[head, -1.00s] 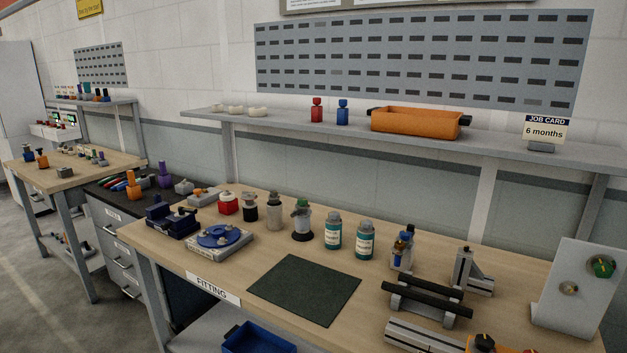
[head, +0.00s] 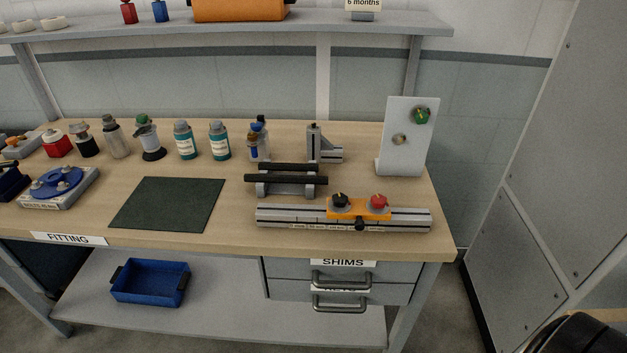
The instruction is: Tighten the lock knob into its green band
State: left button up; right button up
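An orange carriage (head: 358,209) sits on a grey slotted rail (head: 290,217) at the bench's front right. It carries a black knob (head: 340,200) and a red knob (head: 378,201) on top, and a small dark knob (head: 360,224) on its front face. A white upright panel (head: 404,155) behind it bears a round green dial (head: 421,115) and a smaller brass-coloured knob (head: 401,139). I cannot tell which knob is the lock knob; band markings are too small to read. Neither gripper shows; only a dark part of mine (head: 578,338) enters at bottom right.
Two black bars on grey blocks (head: 287,180) and a grey angle bracket (head: 319,148) stand behind the rail. A dark green mat (head: 168,204) lies left of it. Bottles (head: 184,140) line the back. A grey cabinet (head: 545,180) stands right of the bench, across a gap.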

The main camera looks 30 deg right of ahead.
aim_at(378, 201)
jog(key=z, duration=1.3)
